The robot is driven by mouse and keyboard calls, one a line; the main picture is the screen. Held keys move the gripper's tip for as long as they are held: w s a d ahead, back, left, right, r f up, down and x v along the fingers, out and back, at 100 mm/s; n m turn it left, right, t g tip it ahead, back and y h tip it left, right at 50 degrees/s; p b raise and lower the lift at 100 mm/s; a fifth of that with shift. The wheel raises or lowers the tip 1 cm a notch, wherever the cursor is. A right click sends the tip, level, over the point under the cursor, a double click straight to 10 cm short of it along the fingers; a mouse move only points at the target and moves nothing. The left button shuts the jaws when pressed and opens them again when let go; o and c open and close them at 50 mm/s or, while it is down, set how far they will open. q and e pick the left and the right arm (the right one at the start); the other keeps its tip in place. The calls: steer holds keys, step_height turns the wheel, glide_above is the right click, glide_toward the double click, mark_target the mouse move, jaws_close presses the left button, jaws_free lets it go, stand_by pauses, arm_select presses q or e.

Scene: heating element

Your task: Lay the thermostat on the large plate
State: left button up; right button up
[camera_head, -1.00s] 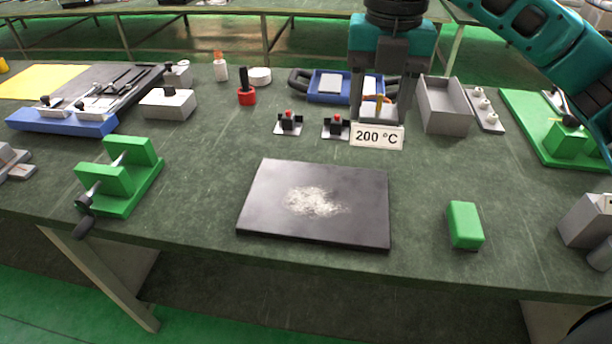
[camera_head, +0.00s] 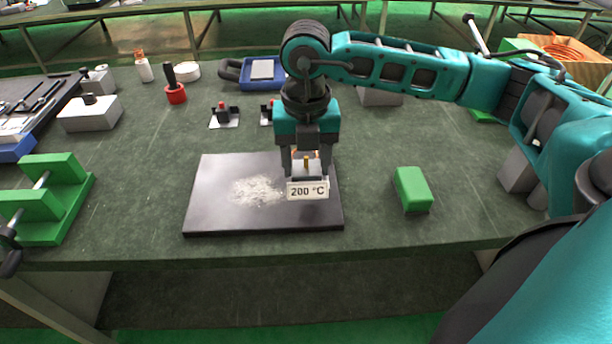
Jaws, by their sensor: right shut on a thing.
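The large plate (camera_head: 205,202) is a flat dark slab on the green bench, with white powder scattered on its middle. My right gripper (camera_head: 306,172) hangs over the right part of the plate, pointing down. It is shut on the thermostat (camera_head: 308,190), a small grey block with a brass-coloured pin and a white "200 °C" label facing me. I cannot tell whether the thermostat touches the plate or hangs just above it. The fingers hide part of its sides. My left gripper is out of view.
A green block (camera_head: 412,188) lies right of the plate. A green clamp fixture (camera_head: 48,195) stands at the left. Small red-topped parts (camera_head: 223,115), a red-based tool (camera_head: 175,92) and a blue tray (camera_head: 250,72) sit behind. Bench around the plate is clear.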

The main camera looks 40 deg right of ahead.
mark_target(306, 165)
steer(key=shift+f, duration=2)
steer(key=shift+f, duration=0.1)
steer(key=shift+f+b, duration=0.15)
steer(key=shift+b, duration=0.2)
steer(key=o, duration=1.2)
step_height(306, 165, up, 13)
steer(key=shift+f+p, duration=0.2)
steer(key=shift+p, duration=0.35)
steer(key=shift+f, duration=0.1)
